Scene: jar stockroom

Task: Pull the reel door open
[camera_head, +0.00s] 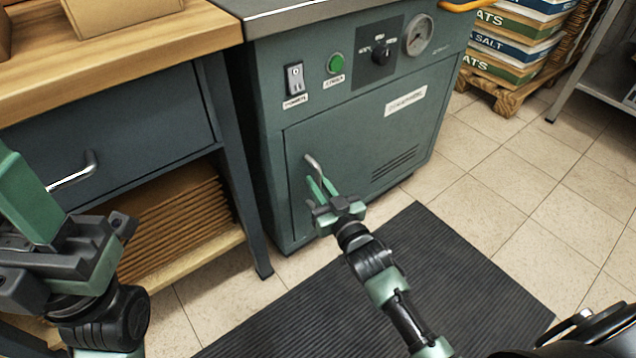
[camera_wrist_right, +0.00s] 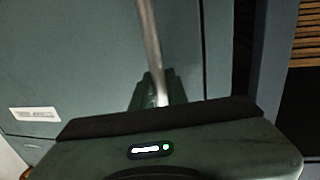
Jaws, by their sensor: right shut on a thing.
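The reel door (camera_head: 345,140) is the dark green front panel of the machine, with a vent grille at its right. It looks flush with the machine's front; I see no clear gap. Its metal bar handle (camera_head: 312,162) is near the door's upper left. My right gripper (camera_head: 319,186) is shut on the handle's lower part. In the right wrist view the handle (camera_wrist_right: 150,40) runs down between the fingers, which partly hide its lower end. My left gripper (camera_head: 65,250) is at the left, before the workbench; its jaw state is unclear.
A wooden-topped workbench (camera_head: 120,50) with a drawer (camera_head: 110,125) and stacked cardboard (camera_head: 175,220) stands left of the machine. A dark ribbed mat (camera_head: 400,270) lies in front. A pallet (camera_head: 505,95) with sacks is at the back right. Tiled floor at the right is clear.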

